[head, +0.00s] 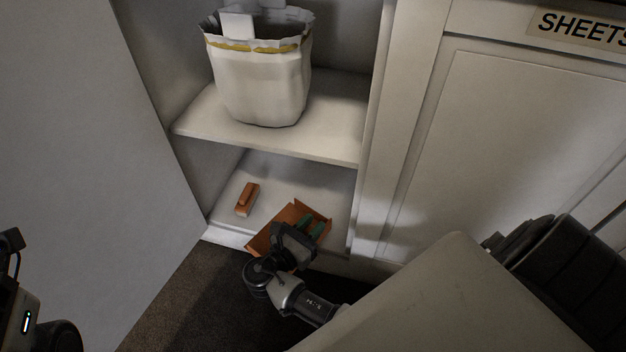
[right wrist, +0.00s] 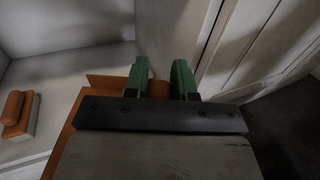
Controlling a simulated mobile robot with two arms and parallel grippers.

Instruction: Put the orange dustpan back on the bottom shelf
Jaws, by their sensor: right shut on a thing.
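The orange dustpan (head: 262,238) is at the front of the bottom shelf (head: 283,173) in the open cabinet, partly hidden by my right gripper (head: 312,228). The right gripper reaches over it from the front, its green fingers shut on it. In the right wrist view, the right gripper (right wrist: 159,80) has an orange part of the dustpan (right wrist: 158,90) between its fingers, and more of the pan spreads to the left. I cannot tell whether the pan touches the shelf. My left arm shows at the lower left, but its jaws are not visible.
An orange and white brush (head: 247,198) lies left of the dustpan on the bottom shelf. The upper shelf (head: 190,122) holds a white bag-lined bin (head: 262,85). An open door (head: 80,150) stands left; a closed panel (head: 500,150) is right. The shelf behind the dustpan is clear.

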